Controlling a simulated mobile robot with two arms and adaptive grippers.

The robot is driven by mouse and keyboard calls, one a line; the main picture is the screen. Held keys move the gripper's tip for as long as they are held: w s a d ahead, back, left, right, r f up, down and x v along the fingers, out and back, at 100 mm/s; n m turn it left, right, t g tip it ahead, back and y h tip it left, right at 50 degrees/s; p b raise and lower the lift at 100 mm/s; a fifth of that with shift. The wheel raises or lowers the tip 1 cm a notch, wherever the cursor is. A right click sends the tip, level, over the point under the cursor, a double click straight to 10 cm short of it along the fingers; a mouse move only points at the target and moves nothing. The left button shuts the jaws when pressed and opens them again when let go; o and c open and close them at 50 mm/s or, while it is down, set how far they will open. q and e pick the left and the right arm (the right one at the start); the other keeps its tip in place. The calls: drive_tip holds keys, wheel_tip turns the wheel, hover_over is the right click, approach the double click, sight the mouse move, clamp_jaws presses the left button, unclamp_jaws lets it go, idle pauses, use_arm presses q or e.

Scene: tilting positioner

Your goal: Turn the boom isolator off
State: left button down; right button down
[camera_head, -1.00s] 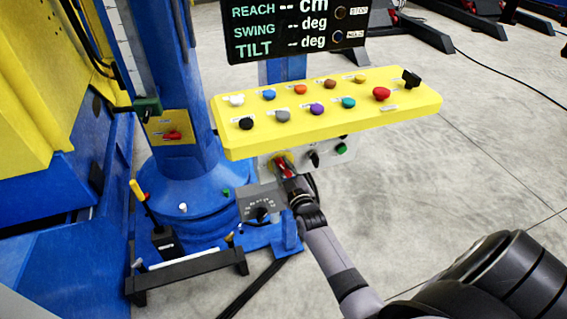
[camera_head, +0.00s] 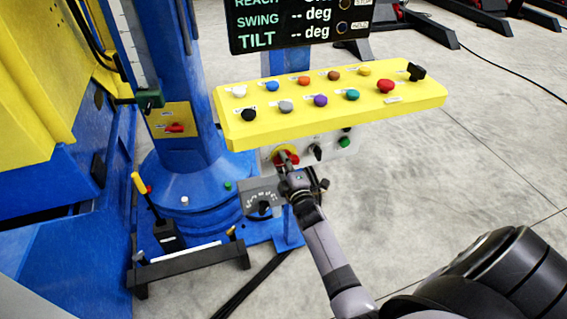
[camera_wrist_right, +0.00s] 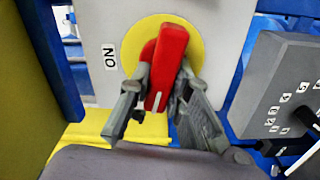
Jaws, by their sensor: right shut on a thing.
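A red isolator handle (camera_wrist_right: 166,66) on a round yellow plate (camera_wrist_right: 190,42) sits on a light panel, with an ON label (camera_wrist_right: 110,57) to its left in the right wrist view. The handle stands nearly upright there, leaning slightly. My right gripper (camera_wrist_right: 164,82) is shut on it, one finger on each side. In the head view my right gripper (camera_head: 285,163) reaches this red handle (camera_head: 292,158) below the yellow console, partly covering it. The isolator's own name is not readable. My left gripper is not in view.
The yellow console (camera_head: 400,104) with several coloured buttons overhangs the gripper. Another red switch (camera_head: 174,128) sits on the blue column. A grey dial box (camera_head: 258,194) and a black-based lever (camera_head: 168,237) stand nearby. Open floor lies to the right.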

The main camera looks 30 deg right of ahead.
drive_tip(key=shift+f+n+b, duration=0.15)
drive_tip(key=shift+n+b, duration=0.3)
drive_tip(key=shift+n, duration=0.65)
drive_tip(key=c, duration=1.5)
unclamp_jaws()
drive_tip(key=v, duration=1.2)
drive_tip(key=shift+a, duration=0.1)
